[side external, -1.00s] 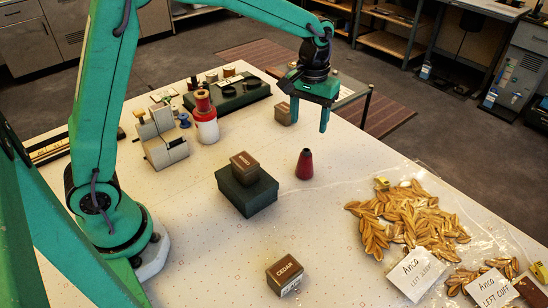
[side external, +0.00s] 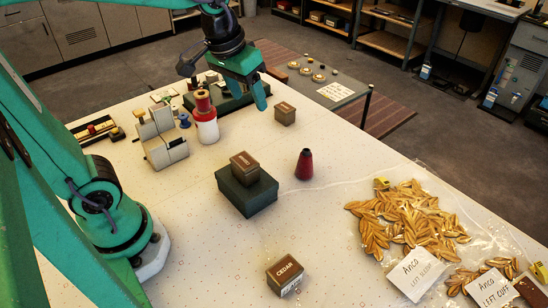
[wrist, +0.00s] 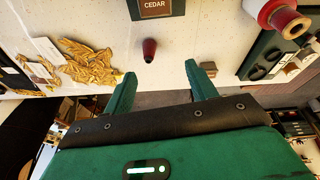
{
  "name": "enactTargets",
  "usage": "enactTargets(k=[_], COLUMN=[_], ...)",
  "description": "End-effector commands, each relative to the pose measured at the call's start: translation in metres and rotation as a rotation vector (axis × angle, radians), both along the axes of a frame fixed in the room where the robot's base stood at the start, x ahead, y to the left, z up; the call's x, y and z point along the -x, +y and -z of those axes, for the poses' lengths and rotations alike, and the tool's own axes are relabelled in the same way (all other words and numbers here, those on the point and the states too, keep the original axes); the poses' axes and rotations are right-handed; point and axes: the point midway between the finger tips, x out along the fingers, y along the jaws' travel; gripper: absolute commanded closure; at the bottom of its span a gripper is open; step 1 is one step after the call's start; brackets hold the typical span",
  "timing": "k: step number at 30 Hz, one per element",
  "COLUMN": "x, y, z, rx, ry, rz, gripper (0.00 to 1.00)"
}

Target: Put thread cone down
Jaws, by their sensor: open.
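The thread cone (side external: 304,165) is dark red with a black tip. It stands upright on the white patterned table (side external: 335,215), to the right of a dark green box (side external: 247,191) with a brown box (side external: 244,166) on top. My gripper (side external: 262,97) is open and empty, raised above the far part of the table, well apart from the cone. In the wrist view my gripper's two green fingers (wrist: 160,71) are spread with nothing between them, and the cone (wrist: 149,52) shows beyond them on the table.
A small brown box (side external: 285,114) stands near the far edge. A red and white spool (side external: 205,120) and a grey block fixture (side external: 164,140) stand at left. A CEDAR box (side external: 285,276) is in front. Gold leaves (side external: 405,220) in clear bags cover the right. Table around the cone is clear.

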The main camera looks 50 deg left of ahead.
Motion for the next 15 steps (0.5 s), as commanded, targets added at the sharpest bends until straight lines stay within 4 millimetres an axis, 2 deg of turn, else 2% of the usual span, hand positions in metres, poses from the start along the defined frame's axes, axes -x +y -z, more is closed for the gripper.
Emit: enactTargets(k=[1,9,15], x=[0.010,0.058,0.085], y=[0.003,0.012,0.017], z=[-0.003,-0.004,0.002], rx=[-0.004,-0.032,-0.055], ry=[-0.023,-0.120,-0.177], rz=[0.009,0.068,0.103], gripper=[0.43,0.43,0.43])
